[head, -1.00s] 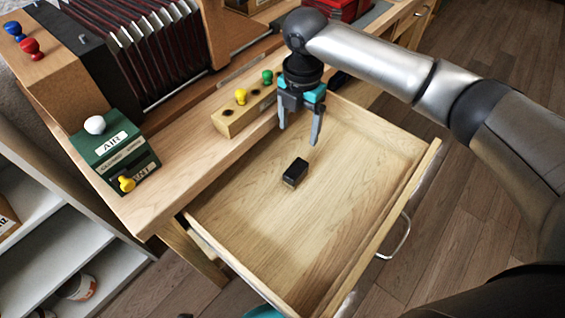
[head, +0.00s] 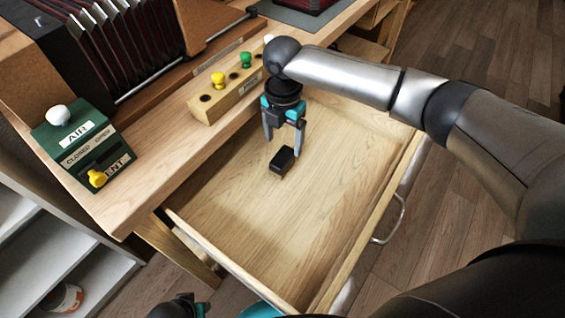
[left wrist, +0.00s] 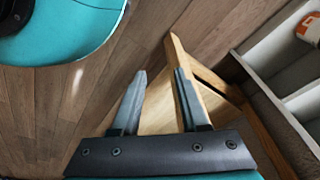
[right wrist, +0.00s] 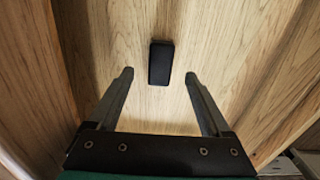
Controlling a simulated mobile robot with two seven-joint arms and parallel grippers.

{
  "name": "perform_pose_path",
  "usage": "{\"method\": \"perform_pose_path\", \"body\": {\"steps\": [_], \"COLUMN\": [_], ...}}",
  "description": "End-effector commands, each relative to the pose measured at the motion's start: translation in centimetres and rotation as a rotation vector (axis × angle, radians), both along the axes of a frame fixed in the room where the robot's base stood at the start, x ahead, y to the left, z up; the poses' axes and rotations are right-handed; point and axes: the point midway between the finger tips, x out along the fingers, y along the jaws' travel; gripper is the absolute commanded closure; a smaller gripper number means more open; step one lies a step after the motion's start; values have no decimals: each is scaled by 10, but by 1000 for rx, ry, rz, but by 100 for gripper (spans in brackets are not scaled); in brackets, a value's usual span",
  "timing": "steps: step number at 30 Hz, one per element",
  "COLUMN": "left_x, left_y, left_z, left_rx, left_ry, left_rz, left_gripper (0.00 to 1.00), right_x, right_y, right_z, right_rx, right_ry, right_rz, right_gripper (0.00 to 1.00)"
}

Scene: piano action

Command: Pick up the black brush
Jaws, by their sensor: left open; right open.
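My left gripper (left wrist: 160,75) is open and empty, low in front of the drawer. In the head view only part of it shows at the bottom edge.
The wooden bench (head: 130,205) rises behind the drawer. It bears a green box with AIR label (head: 80,145), a peg block (head: 225,95) with yellow and green knobs, and a dark red bellows. White shelves (head: 50,245) stand at left. Drawer walls surround the brush.

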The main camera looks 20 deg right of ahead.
Motion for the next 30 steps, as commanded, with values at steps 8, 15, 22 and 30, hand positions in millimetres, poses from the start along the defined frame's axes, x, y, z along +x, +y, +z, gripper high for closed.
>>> {"method": "perform_pose_path", "body": {"steps": [8,15,22,30], "left_x": [3,12,25,34], "left_y": [-3,-7,-9,-11], "left_z": [9,23,45,66], "left_rx": [-4,-10,-16,-20], "left_ry": [1,-17,-52,-81], "left_rz": [1,3,4,5], "left_gripper": [56,56,56,56], "right_x": [0,-2,-4,-4], "right_y": [0,1,3,3], "right_z": [-11,-25,-43,-61], "right_rx": [-1,-1,-1,-1], "right_ry": [1,1,2,2], "right_rz": [0,0,1,1], "right_gripper": [18,18,18,18]}}
